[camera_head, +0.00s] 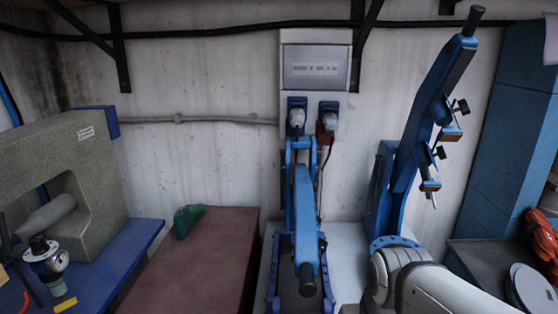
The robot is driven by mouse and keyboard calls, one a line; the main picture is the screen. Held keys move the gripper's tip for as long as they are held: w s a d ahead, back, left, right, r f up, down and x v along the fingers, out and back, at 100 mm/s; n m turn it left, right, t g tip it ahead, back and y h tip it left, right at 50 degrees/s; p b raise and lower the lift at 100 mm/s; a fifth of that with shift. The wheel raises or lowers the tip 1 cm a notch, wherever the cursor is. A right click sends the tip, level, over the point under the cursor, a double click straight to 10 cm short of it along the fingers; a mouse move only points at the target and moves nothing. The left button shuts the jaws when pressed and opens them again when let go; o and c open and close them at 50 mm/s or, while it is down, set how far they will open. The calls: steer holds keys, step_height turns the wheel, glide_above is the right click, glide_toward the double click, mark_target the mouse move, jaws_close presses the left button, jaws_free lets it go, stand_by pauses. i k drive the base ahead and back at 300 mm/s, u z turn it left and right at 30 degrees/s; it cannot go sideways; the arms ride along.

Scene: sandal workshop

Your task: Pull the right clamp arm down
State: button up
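The right clamp arm (423,130) is blue and stands raised, leaning up to the right. A black handle (474,20) is at its top end, and black knobs with brass-coloured pads (451,134) stick out on its right side. Its blue upright frame (383,195) stands at its lower left; the base is hidden behind my white arm link at the bottom right. The left clamp arm (305,205) is lowered, with its black handle (307,282) toward me. My gripper's fingers do not show.
A grey box (317,68) with two plugs hangs on the wall behind the clamps. A dark red table (205,255) bearing a green object (188,220) and a grey stone-like machine (85,165) are to the left. A blue pillar (508,130) stands at the right.

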mark_target(430, 106)
steer(key=u, duration=0.2)
steer(key=k, duration=0.95)
steer(key=z, duration=0.65)
steer(key=i, duration=1.05)
